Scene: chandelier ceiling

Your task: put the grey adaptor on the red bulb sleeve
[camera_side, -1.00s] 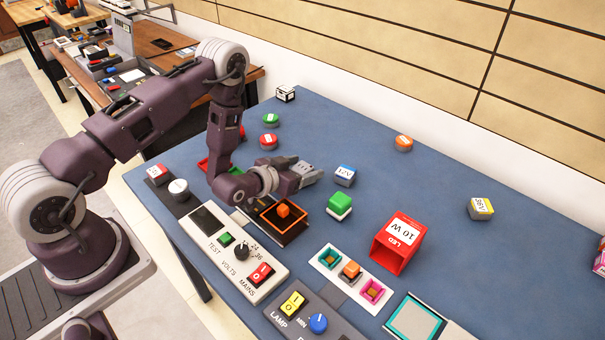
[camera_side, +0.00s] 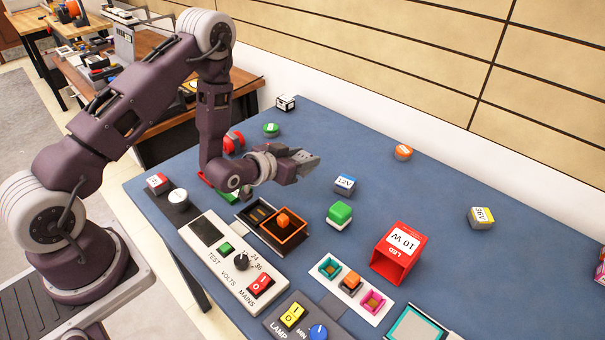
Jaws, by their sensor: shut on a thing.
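My gripper (camera_side: 306,161) is shut, raised above the blue table left of the 12V block. At its tips is a grey shape, which I take for the grey adaptor; it is small and hard to part from the grey fingers. The red bulb sleeve (camera_side: 386,265) is a red box marked LED 10 W, with a white label and an open end facing the viewer. It stands at right of centre, apart from my gripper.
A green-topped block (camera_side: 340,213), a blue 12V block (camera_side: 344,184) and a yellow 36V block (camera_side: 481,217) stand around. An orange-rimmed tray (camera_side: 290,240), a white socket strip (camera_side: 325,265) and a control panel (camera_side: 224,258) line the front. The table's back right is mostly clear.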

